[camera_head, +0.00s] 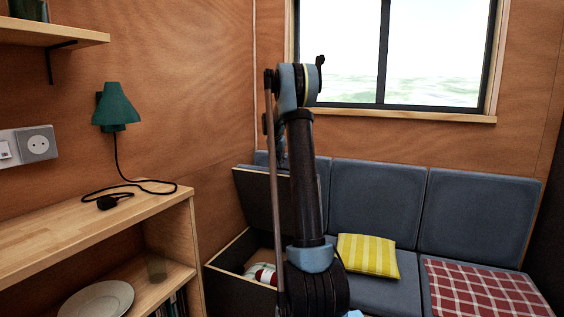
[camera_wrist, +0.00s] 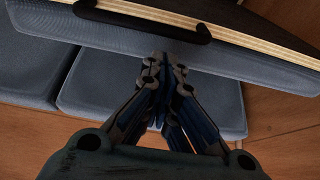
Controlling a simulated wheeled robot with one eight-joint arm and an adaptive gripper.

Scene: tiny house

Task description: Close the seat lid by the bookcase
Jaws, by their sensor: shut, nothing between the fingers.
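The seat lid (camera_head: 257,200) by the bookcase (camera_head: 172,215) stands raised and tilted back in the head view, partly hidden behind my arm. The storage box (camera_head: 228,250) below it is open, with a white and red item (camera_head: 262,273) inside. In the wrist view the lid's plywood edge (camera_wrist: 250,35) and a black handle (camera_wrist: 150,22) cross the top, with a blue cushion (camera_wrist: 100,40) along it. My gripper (camera_wrist: 165,68) is shut and empty, its tips close to the lid's cushion in the picture. I cannot tell if they touch. My gripper is hidden in the head view.
The bench has blue back cushions, a yellow striped pillow (camera_head: 368,255) and a red checked cloth (camera_head: 485,291) to the right. A green lamp (camera_head: 116,107) is on the wall; a window is behind.

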